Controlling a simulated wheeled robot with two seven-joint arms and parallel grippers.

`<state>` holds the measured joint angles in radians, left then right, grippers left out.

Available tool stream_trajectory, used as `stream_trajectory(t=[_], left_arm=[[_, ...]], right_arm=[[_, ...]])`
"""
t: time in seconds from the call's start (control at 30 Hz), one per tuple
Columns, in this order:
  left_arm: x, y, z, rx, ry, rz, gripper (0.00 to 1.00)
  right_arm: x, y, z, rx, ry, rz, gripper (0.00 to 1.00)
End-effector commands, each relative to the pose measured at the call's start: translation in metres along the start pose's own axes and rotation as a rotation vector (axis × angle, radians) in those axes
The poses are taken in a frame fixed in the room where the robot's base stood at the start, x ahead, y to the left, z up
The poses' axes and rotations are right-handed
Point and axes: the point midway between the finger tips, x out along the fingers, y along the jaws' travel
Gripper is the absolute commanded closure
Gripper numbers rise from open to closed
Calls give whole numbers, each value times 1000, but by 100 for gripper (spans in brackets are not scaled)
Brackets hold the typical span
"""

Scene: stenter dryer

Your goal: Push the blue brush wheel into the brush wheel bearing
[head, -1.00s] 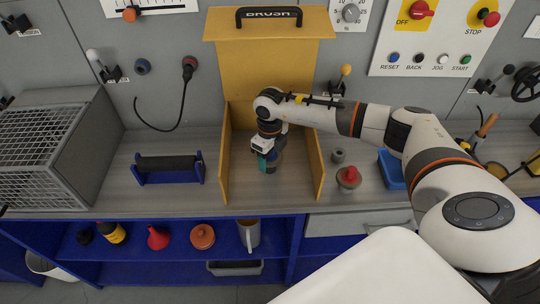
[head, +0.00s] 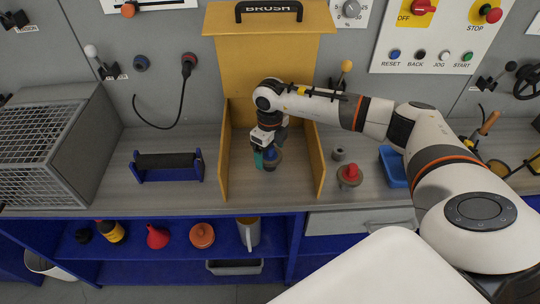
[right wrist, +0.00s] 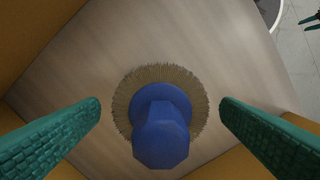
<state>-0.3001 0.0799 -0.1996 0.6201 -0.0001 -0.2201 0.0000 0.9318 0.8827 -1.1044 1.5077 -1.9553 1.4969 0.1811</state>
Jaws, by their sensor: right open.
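The blue brush wheel (right wrist: 160,125), a blue knob over a disc ringed with tan bristles, sits between the fingers of my right gripper (right wrist: 160,132) in the right wrist view. The fingers are open, one on each side, apart from the bristles. In the head view the wheel (head: 270,155) is partly hidden by my right gripper (head: 265,160), inside the yellow box marked BRUSH (head: 227,178). I cannot make out the brush wheel bearing; what lies under the wheel is hidden. Small teal tips at the wrist view's top right may be my left gripper.
Yellow side walls stand close on both sides of my right gripper. To the right are a small grey ring (head: 338,154), a red-topped part (head: 349,174) and a blue tray (head: 393,168). A black roller on a blue stand (head: 166,164) is left of the box.

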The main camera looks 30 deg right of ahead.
Motion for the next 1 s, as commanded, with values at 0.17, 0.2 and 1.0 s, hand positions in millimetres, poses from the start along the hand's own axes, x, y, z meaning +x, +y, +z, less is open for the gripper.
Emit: stream_trajectory(t=[0.17, 0.2, 1.0], left_arm=[[10, 0, -1, 0, 0, 0, 64], [12, 0, -1, 0, 0, 0, 64], [18, 0, -2, 1, 0, 0, 64]], right_arm=[[-38, 1, -1, -1, 6, 3, 14], [-47, 1, -1, 0, 6, 2, 14], [-97, 0, 0, 0, 0, 1, 14]])
